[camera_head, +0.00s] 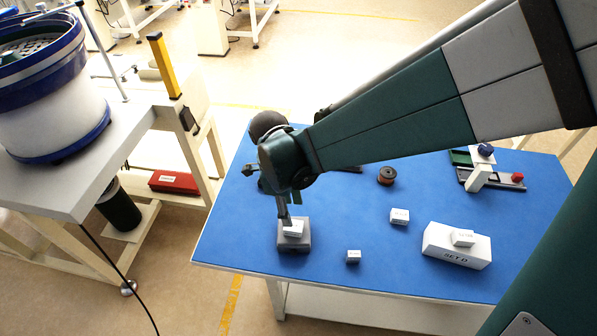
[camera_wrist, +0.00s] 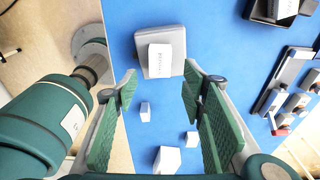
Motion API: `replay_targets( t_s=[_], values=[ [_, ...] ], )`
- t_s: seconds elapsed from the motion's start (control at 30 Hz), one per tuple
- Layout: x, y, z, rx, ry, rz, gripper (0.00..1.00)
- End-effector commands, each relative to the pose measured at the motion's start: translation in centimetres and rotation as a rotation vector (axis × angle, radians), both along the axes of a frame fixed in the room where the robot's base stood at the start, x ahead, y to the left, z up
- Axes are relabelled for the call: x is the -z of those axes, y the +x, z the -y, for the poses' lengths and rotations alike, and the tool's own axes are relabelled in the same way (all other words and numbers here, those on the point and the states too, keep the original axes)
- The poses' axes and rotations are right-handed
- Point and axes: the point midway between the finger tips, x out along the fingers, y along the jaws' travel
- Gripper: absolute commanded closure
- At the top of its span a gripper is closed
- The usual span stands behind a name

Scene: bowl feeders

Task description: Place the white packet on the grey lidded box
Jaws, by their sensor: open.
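The grey lidded box (camera_head: 290,247) stands near the front left of the blue table; it also shows in the wrist view (camera_wrist: 177,40). A white packet (camera_head: 293,230) with small dark print appears to rest on its lid. In the wrist view that packet (camera_wrist: 159,58) lies over the lower middle of the lid, just beyond my fingertips. My gripper (camera_head: 286,214) points down over the box. In the wrist view my gripper (camera_wrist: 160,78) is open, with the green fingers wide apart and nothing between them. A finger hides part of the packet in the head view.
Other white packets stand on the table (camera_head: 399,216), nearer the front edge (camera_head: 353,257) and on a white box marked SET D (camera_head: 445,250). A copper-coloured spool (camera_head: 387,176) and a fixture with a red knob (camera_head: 517,178) lie farther back. A bowl feeder (camera_head: 50,100) stands left.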

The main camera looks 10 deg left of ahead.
Motion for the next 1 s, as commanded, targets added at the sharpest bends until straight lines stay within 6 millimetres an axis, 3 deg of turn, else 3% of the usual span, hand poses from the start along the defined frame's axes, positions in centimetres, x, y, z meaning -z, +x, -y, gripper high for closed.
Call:
replay_targets(
  t_s=[0.3, 1.0],
  values=[
    [-2.5, 0.0, -0.3, 0.000, 0.000, 0.000, 0.59],
    [-2.7, 0.0, -0.3, 0.000, 0.000, 0.000, 0.59]
  ],
)
